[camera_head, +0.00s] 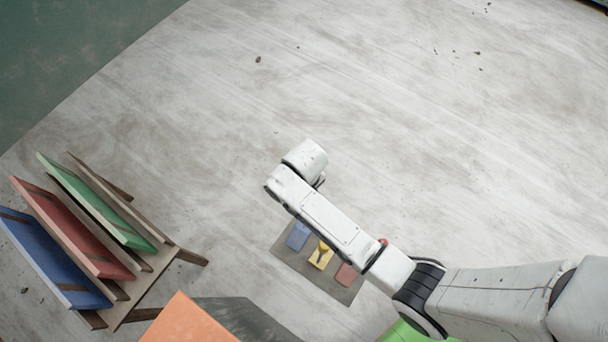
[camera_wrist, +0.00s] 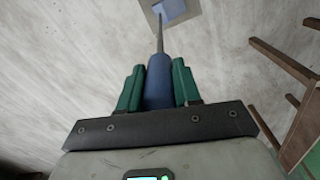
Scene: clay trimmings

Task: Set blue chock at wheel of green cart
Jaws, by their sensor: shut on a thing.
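My gripper (camera_wrist: 157,68) has green fingers, which are shut on the blue handle (camera_wrist: 158,88) of a tool. A thin grey rod (camera_wrist: 160,35) runs out from this handle. The rod's tip lies over or near a blue patch (camera_wrist: 174,9) on a grey mat in the wrist view; whether they touch I cannot tell. In the head view my wrist hides the gripper and the tool. I make out no clear blue chock or wheel. A bright green thing (camera_head: 404,332) shows partly at the bottom edge, behind my arm; whether it is the cart I cannot tell.
The grey mat (camera_head: 329,286) bears blue, yellow and red patches, with something yellow on the yellow one (camera_head: 321,257). A wooden rack (camera_head: 148,283) with slanted blue, red and green panels stands left. An orange-topped thing (camera_head: 190,320) is at the bottom. The upper floor is mostly clear.

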